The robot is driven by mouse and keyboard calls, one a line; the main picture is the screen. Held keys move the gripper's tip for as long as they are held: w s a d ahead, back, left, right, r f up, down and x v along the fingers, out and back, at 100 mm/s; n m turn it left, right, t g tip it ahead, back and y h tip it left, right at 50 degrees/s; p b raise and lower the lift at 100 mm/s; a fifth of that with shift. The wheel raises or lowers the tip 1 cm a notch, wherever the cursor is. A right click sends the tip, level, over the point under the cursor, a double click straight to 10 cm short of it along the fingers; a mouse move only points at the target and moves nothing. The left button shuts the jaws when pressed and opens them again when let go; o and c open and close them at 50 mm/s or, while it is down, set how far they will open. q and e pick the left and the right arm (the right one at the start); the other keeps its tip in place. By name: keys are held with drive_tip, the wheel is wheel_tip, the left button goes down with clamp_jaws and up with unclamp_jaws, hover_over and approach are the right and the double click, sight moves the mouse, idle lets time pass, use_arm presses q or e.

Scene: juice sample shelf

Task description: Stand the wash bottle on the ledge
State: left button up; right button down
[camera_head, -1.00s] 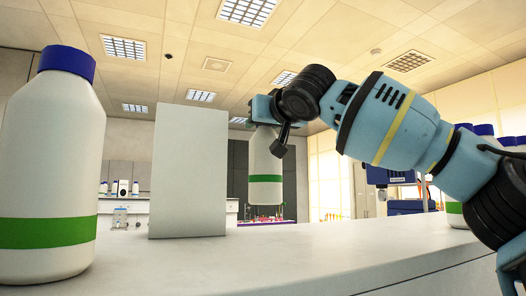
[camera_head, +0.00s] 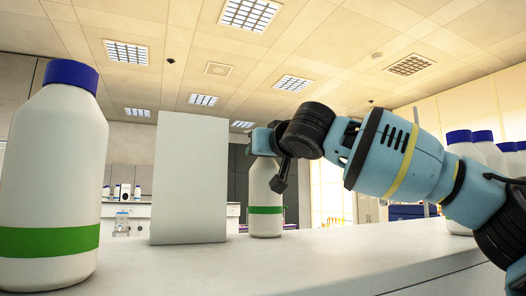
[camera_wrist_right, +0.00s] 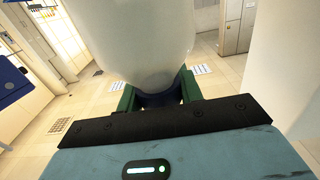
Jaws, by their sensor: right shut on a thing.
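A white bottle with a green band (camera_head: 264,200) hangs upright from my right gripper (camera_head: 266,141) in the head view. The gripper is shut on its blue neck or cap. In the right wrist view the same bottle (camera_wrist_right: 135,35) fills the top, with the green fingers of my gripper (camera_wrist_right: 160,96) on both sides of the blue part. The bottle's base is level with the white ledge (camera_head: 330,250), near its far side. I cannot tell whether it touches. My left gripper is not in view.
A similar blue-capped bottle (camera_head: 52,170) stands close at the left. A blank white upright panel (camera_head: 188,180) stands just left of the held bottle. Several more blue-capped bottles (camera_head: 484,150) stand at the right behind my arm. The ledge's front middle is clear.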

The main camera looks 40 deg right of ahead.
drive_tip(key=shift+f, duration=0.15)
drive_tip(key=c, duration=0.9)
unclamp_jaws()
drive_tip(key=shift+s+r, duration=0.2)
drive_tip(key=shift+s, duration=0.05)
drive_tip(key=v, duration=1.1)
drive_tip(key=shift+s+a, duration=0.1)
drive_tip(key=shift+s, duration=0.15)
